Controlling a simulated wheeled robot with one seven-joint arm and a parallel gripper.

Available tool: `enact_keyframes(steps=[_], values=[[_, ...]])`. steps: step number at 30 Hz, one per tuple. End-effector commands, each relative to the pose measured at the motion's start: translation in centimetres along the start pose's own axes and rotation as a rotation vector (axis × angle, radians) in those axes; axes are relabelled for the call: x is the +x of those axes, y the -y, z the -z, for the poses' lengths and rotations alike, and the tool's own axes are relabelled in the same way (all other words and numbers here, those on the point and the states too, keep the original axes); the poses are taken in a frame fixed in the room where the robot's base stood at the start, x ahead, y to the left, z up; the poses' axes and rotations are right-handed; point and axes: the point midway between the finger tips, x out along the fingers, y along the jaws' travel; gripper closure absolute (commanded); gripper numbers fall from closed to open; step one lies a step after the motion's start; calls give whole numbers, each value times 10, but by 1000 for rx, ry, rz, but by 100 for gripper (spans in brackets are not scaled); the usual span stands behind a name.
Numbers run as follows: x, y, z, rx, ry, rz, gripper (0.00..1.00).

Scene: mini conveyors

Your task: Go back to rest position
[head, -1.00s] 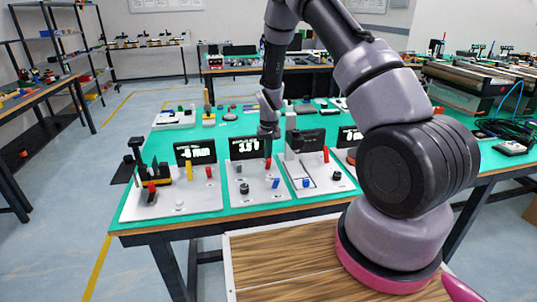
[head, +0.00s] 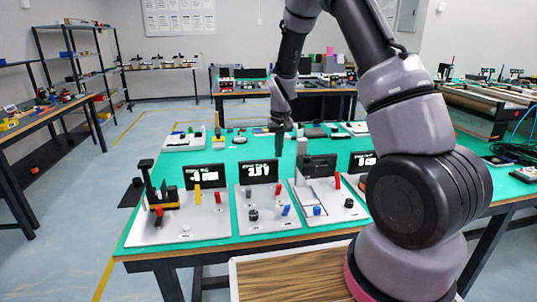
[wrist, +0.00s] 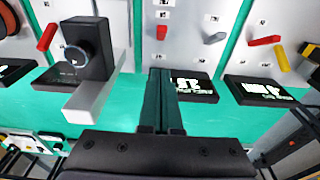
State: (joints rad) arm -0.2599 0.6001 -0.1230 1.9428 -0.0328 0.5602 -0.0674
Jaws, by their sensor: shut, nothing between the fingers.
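My gripper (head: 279,152) is in the head view at the end of my raised arm, pointing down behind the middle display (head: 258,171). In the wrist view its two dark fingers (wrist: 157,97) lie together, shut and empty.
Several white control panels with levers, knobs and displays stand along the table's (head: 300,240) front. A dark block on a light bracket (wrist: 90,50) is left of the fingers. Other benches stand behind; floor (head: 70,195) is open at left.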

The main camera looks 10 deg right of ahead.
Motion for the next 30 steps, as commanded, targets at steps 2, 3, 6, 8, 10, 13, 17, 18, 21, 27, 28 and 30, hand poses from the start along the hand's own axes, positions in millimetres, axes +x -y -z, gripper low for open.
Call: enact_keyframes(steps=[2, 3, 6, 8, 10, 13, 17, 18, 21, 27, 28, 30], values=[[-19, -2, 0, 15, -16, 10, 100], [-32, -4, -1, 26, -26, 17, 100], [-76, -9, -8, 62, -62, 43, 100], [-106, -13, -15, 87, -86, 62, 100], [-140, -18, -27, 115, -115, 83, 100], [-184, -25, -46, 153, -155, 112, 100], [-234, -33, -78, 197, -209, 147, 100], [-249, -35, -89, 210, -225, 158, 100], [-280, -41, -118, 242, -267, 182, 100], [-327, -48, -181, 296, -353, 224, 100], [-331, -49, -191, 303, -366, 230, 100], [-340, -50, -211, 318, -391, 241, 100]])
